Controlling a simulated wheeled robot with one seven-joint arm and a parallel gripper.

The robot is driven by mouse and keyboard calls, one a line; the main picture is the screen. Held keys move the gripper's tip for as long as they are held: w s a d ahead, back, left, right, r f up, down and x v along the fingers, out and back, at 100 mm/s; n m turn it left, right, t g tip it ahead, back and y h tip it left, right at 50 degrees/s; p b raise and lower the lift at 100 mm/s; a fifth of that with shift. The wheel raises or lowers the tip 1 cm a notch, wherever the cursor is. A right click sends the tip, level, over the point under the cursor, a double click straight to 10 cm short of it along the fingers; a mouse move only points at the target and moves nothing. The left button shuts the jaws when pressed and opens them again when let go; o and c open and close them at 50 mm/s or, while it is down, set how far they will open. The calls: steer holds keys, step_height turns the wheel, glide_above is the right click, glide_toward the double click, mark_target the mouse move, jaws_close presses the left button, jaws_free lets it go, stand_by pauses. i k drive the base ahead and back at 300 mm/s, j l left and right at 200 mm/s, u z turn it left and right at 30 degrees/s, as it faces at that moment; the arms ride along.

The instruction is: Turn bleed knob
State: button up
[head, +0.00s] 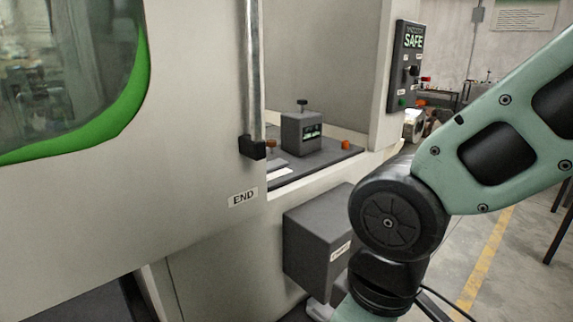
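A dark grey block (305,133) with a small lit green display stands on a dark plate inside the open bay of the machine. A black knob (302,103) on a short stem sits on top of the block. Two small orange-brown knobs sit on the plate, one left of the block (271,146) and one to its right (345,145). No label naming the bleed knob is readable, so I cannot tell which it is. My arm comes in from the right and bends down past the bottom edge. My gripper is not in view.
A vertical bar handle (252,85) with a black foot stands at the bay's left edge. A control panel (406,66) reading "SAFE" is on the right post. A dark box (312,245) juts out below the bay, partly behind my arm. Open floor lies at right.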

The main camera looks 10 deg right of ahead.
mark_target(271, 143)
steer(key=u, duration=0.4)
steer(key=i+l+u, duration=0.1)
steer(key=l+u, duration=0.15)
steer(key=u, duration=0.2)
steer(key=l+u, duration=0.25)
steer(key=u, duration=0.2)
steer(key=l+u, duration=0.3)
steer(key=u, duration=0.15)
steer(key=l+u, duration=0.3)
steer(key=u, duration=0.15)
steer(key=k+l+u, duration=0.1)
steer(key=l, duration=0.35)
steer(key=k+l, duration=0.15)
steer(key=l, duration=0.3)
steer(key=k+l+u, duration=0.15)
steer(key=l, duration=0.25)
steer(key=k+l+u, duration=0.1)
steer(key=l, duration=0.35)
steer(key=k+l, duration=0.2)
steer(key=l, duration=0.2)
steer(key=k+l+u, duration=0.15)
steer(key=l, duration=0.25)
